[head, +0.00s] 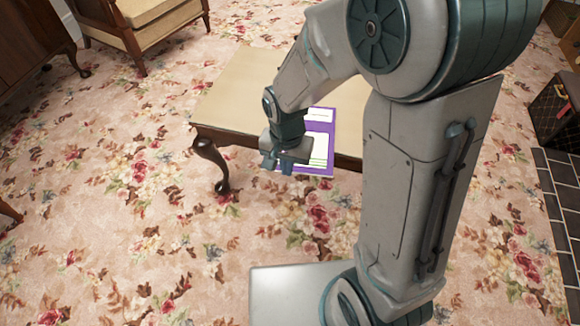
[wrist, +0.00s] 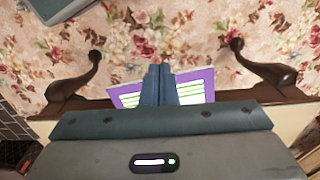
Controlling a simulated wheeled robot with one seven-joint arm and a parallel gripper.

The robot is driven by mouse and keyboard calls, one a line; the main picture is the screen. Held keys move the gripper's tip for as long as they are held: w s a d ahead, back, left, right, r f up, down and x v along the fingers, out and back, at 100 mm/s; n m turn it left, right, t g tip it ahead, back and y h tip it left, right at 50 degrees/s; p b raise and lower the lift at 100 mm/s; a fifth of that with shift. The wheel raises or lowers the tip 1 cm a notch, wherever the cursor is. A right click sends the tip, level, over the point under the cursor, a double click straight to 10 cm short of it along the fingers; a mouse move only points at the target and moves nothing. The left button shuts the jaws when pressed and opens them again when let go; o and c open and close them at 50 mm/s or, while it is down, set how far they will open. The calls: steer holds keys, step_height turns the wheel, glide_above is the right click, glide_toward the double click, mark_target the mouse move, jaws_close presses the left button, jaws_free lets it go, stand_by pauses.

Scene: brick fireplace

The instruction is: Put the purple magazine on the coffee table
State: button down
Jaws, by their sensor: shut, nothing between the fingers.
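The purple magazine (head: 320,127) with white panels and green lines lies on the coffee table (head: 243,92), at the edge facing me in the head view. Its near end seems to reach the table edge or a little past it. In the wrist view the magazine (wrist: 207,80) shows on both sides of the fingers, and its middle is hidden behind them. My gripper (head: 277,165) is over the near end of the magazine. In the wrist view my gripper (wrist: 159,70) has its fingers together and empty. I cannot tell whether they touch the magazine.
A cushioned wooden armchair (head: 140,22) stands behind the table at upper left. A dark case (head: 556,110) stands at the right, by dark tiles (head: 560,185). The floral carpet (head: 120,230) is clear in front and to the left. My arm hides the table's right part.

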steer(key=w+d+f+b, duration=0.1)
steer(key=w+f+b, duration=0.2)
steer(key=f, duration=0.6)
steer(key=shift+w+d+f+b, duration=0.15)
steer(key=shift+w+f+b, duration=0.25)
steer(key=shift+b, duration=0.7)
steer(key=w, duration=0.2)
steer(key=w+d+p, duration=0.1)
steer(key=w, duration=0.1)
steer(key=w+d+p, duration=0.1)
steer(key=w, duration=0.1)
steer(key=shift+w+d, duration=0.25)
steer(key=shift+w, duration=0.15)
